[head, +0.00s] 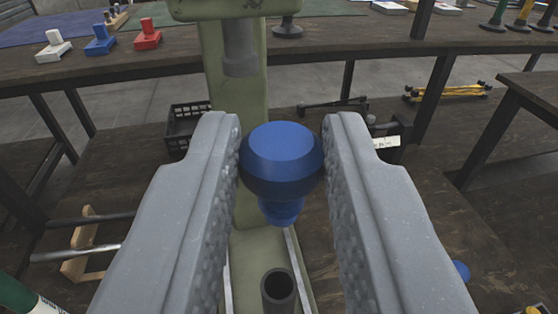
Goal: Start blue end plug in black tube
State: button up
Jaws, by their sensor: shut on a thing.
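My gripper (281,160) is shut on the blue end plug (283,150), with one ridged grey finger against each side of its wide head. The plug's narrower stem points down, towards the tube. The black tube (279,291) stands upright below, with its open top showing near the bottom edge of the view. The plug is apart from the tube and appears higher and a little to the right of its mouth. The lower part of the tube is cut off by the frame.
A green press (232,110) stands behind the plug, its grey ram (239,50) overhead to the left. A black crate (187,125) lies behind the left finger. A wooden rack with metal rods (85,245) is at left. Another blue piece (461,270) lies at right.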

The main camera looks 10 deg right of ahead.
jog(key=b, duration=0.4)
send_over(279, 311)
jog(key=s, duration=0.1)
jog(key=shift+f, duration=2.85)
jog(key=shift+s+y+p, duration=0.1)
jog(key=shift+y+p, duration=0.2)
jog(key=shift+p, duration=0.35)
jog(key=shift+f+b, duration=0.6)
jog(key=shift+f, duration=0.55)
jog(key=o, duration=1)
jog(key=shift+o, duration=0.2)
